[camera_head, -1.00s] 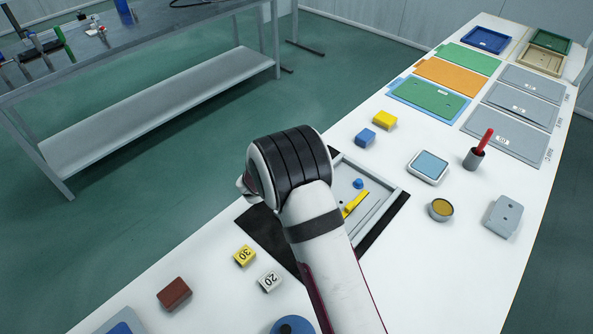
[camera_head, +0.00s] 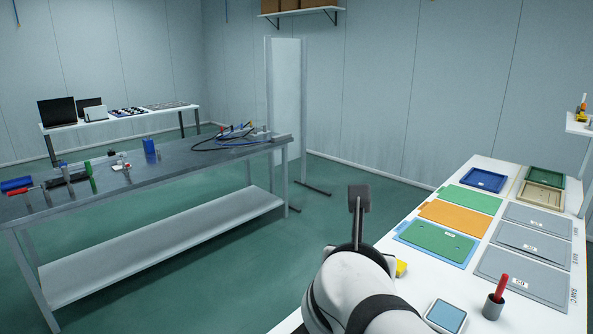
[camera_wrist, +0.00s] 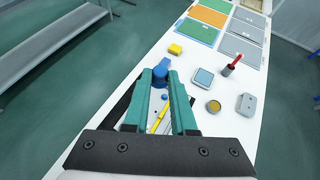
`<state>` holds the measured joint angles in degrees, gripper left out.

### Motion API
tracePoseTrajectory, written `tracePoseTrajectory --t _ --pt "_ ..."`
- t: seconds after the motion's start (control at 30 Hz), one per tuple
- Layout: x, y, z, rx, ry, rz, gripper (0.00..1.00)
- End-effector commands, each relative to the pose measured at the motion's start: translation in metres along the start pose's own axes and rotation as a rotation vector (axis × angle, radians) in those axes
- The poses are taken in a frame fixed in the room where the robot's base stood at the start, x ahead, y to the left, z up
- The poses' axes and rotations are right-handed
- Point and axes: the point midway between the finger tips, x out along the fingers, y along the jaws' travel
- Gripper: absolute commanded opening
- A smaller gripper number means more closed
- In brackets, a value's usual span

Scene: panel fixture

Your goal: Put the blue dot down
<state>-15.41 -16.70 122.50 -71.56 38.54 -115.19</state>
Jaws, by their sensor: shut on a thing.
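My gripper (camera_wrist: 160,76) shows in the wrist view with two teal fingers. It is shut on a blue dot (camera_wrist: 159,79), a rounded blue piece between the fingertips. The fingers hide part of it. The gripper is over the work table, and a shallow grey tray with a yellow strip (camera_wrist: 161,115) and a small blue piece (camera_wrist: 165,97) shows between and below the fingers. In the head view my arm rises at the bottom centre, and the fingers and the dot cannot be made out there.
Just beyond the fingertips are a blue block (camera_wrist: 166,63) and a yellow block (camera_wrist: 175,49). To the right are a blue-topped pad (camera_wrist: 203,77), a cup with a red stick (camera_wrist: 228,69), a round tin (camera_wrist: 213,106) and a grey block (camera_wrist: 245,103). Coloured panels (camera_head: 455,217) lie farther back.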

Motion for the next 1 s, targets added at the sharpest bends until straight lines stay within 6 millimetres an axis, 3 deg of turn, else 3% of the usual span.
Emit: tracePoseTrajectory --t 0.17,0.4,0.5,0.6,0.77,1.0 --pt "0.042 -0.024 -0.035 0.055 0.012 -0.127 0.00" --pt "0.139 -0.090 -0.135 0.193 0.019 -0.390 0.00" --pt "0.166 -0.105 -0.177 0.214 0.015 -0.418 0.00" --pt "0.181 -0.110 -0.206 0.219 0.011 -0.417 0.00" --pt "0.194 -0.101 -0.227 0.222 0.005 -0.410 0.00" --pt "0.232 -0.031 -0.256 0.221 0.002 -0.408 0.00"
